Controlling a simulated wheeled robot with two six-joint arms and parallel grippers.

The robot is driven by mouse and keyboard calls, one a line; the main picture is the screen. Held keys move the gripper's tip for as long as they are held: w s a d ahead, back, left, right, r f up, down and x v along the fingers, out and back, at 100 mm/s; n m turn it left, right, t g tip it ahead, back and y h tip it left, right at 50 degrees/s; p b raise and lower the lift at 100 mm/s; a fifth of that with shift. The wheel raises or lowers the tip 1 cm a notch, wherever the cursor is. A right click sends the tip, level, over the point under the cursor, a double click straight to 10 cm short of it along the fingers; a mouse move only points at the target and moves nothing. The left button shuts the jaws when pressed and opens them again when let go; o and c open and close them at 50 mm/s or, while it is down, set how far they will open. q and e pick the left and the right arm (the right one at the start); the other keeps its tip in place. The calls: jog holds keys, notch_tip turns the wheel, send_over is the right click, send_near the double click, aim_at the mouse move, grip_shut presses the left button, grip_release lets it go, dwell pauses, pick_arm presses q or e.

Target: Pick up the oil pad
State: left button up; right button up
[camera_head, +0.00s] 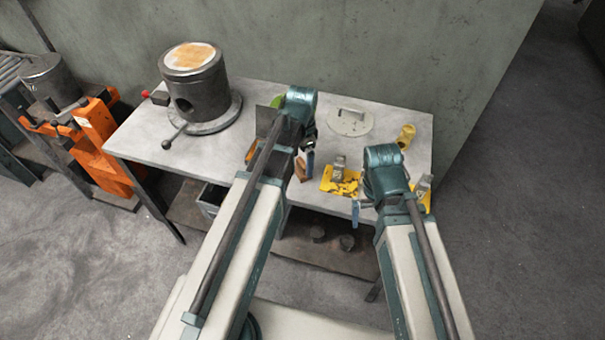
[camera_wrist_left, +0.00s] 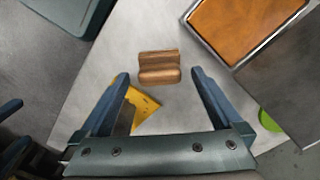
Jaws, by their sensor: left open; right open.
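A small brown wooden block with a raised ridge (camera_wrist_left: 159,75) lies on the table; it looks like the oil pad. In the head view it shows partly (camera_head: 301,170) beside my left gripper (camera_head: 307,160). In the left wrist view the open fingers of my left gripper (camera_wrist_left: 160,73) are on either side of the block, with gaps at both sides. An orange-brown pad or filled surface in a metal-rimmed tray (camera_wrist_left: 245,32) lies to the upper right there. My right gripper (camera_head: 362,207) is at the table's front edge, mostly hidden by its arm.
A dark cylindrical furnace or pot (camera_head: 197,92) stands at the table's left. A pale round lid (camera_head: 350,121), yellow plate (camera_head: 338,183) and yellow piece (camera_head: 406,136) are at the right. A green object (camera_wrist_left: 268,121) is near my left gripper. The wall stands behind the table (camera_head: 150,140).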

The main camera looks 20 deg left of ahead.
pick_arm(q)
notch_tip(320, 180, down, 3)
jog(key=shift+r+b, duration=0.15)
jog(key=shift+b, duration=0.7)
pick_arm(e)
notch_tip(320, 180, down, 2)
jog(key=shift+f, duration=0.25)
pick_arm(q)
jog(key=shift+r, duration=0.1)
